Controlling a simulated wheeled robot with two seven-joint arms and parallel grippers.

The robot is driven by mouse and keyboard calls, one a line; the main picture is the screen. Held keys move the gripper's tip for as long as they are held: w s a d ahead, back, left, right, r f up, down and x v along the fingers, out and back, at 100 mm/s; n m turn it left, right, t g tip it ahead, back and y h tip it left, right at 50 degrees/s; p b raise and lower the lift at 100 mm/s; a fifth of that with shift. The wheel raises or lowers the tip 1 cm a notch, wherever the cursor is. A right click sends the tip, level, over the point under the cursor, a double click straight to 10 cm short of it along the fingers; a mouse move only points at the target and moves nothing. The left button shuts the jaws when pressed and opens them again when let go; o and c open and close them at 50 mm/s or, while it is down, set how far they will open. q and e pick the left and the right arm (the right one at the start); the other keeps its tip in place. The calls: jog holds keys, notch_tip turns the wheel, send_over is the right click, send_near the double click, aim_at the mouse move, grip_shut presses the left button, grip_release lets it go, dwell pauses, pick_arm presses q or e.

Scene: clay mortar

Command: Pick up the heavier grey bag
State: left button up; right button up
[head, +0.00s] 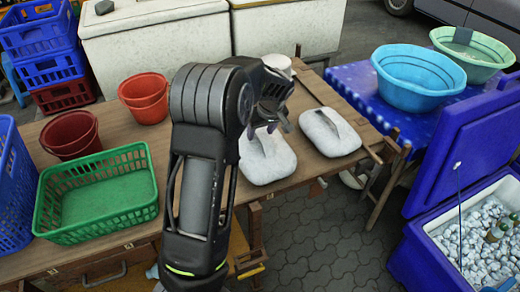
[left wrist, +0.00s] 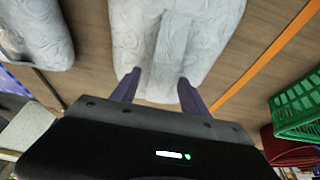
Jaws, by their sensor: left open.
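Two pale grey bags with raised handle-like strips lie on the wooden table. The left grey bag (head: 268,165) is partly hidden by my left gripper (head: 273,124) in the head view. The right grey bag (head: 330,133) lies apart from it, towards the table's right end. In the left wrist view, my left gripper (left wrist: 158,88) is open, its fingers apart, with the left grey bag (left wrist: 180,35) just beyond them. No bag is held, and I cannot tell whether the fingers touch it. The right grey bag (left wrist: 35,35) shows at the left there. My right gripper is out of view.
A green basket (head: 97,210) and red buckets (head: 145,96) stand on the table's left part. A white container (head: 277,63) is behind the gripper. A blue cooler (head: 450,235) and a blue-covered table (head: 365,90) with basins stand to the right.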

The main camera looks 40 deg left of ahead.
pick_arm(q)
jog(key=shift+c, duration=0.4)
grip_shut()
dwell(0.4)
dwell(0.6)
jog(key=shift+r, duration=0.1)
